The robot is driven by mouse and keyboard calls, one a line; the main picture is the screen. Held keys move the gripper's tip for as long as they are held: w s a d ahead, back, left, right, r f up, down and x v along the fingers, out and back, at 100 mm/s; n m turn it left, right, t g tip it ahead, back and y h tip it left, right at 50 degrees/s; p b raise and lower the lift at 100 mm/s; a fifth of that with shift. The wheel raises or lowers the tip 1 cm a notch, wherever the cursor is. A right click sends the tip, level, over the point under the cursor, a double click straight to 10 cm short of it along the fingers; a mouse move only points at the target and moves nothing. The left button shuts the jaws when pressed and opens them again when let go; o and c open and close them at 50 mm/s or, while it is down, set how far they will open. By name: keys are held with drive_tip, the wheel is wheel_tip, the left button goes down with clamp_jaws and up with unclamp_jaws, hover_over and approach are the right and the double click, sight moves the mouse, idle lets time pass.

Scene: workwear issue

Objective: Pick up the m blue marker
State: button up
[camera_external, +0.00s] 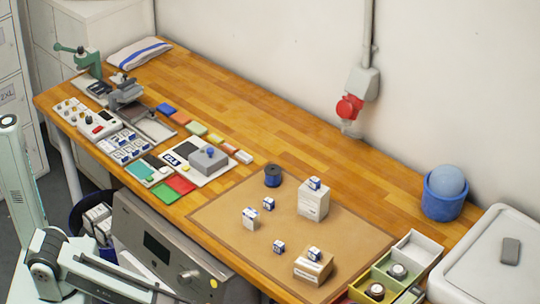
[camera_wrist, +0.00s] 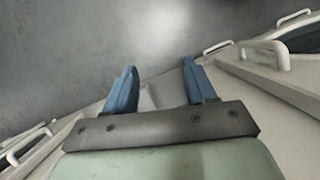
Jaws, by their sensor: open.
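Several small white markers with blue faces are on the brown mat (camera_external: 225,217) in the external view. One small marker (camera_external: 268,203) and another small marker (camera_external: 279,247) sit directly on the mat. A third marker (camera_external: 314,183) rests on the rear white box (camera_external: 313,203), and another marker (camera_external: 314,254) rests on the front box (camera_external: 312,270). Their letters are too small to read, so I cannot tell which is m. My gripper (camera_wrist: 160,72) is open and empty in the wrist view, facing grey floor and pale cabinets, away from the markers.
A taller white-and-blue item (camera_external: 250,217) and a blue spool (camera_external: 272,175) stand on the mat. Tools and coloured cards fill the left bench. The bench's back strip is clear.

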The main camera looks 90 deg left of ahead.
drive_tip(key=w+d+r+n+t+h, duration=0.1)
drive_tip(key=w+d+r+n+t, duration=0.3)
drive_tip(key=w+r, duration=0.95)
drive_tip(key=w+d+r+n+g+h, duration=0.1)
drive_tip(key=w+d+r+n+h, duration=0.15)
drive_tip(key=w+d+r, duration=1)
wheel_tip(320, 180, up, 28)
drive_tip(key=n+y, duration=0.6)
drive_tip(key=n, duration=1)
hover_over(279, 243)
drive_tip(key=shift+m+h, duration=0.25)
drive_tip(key=shift+f, duration=6.8)
drive_tip(key=shift+c, duration=0.4)
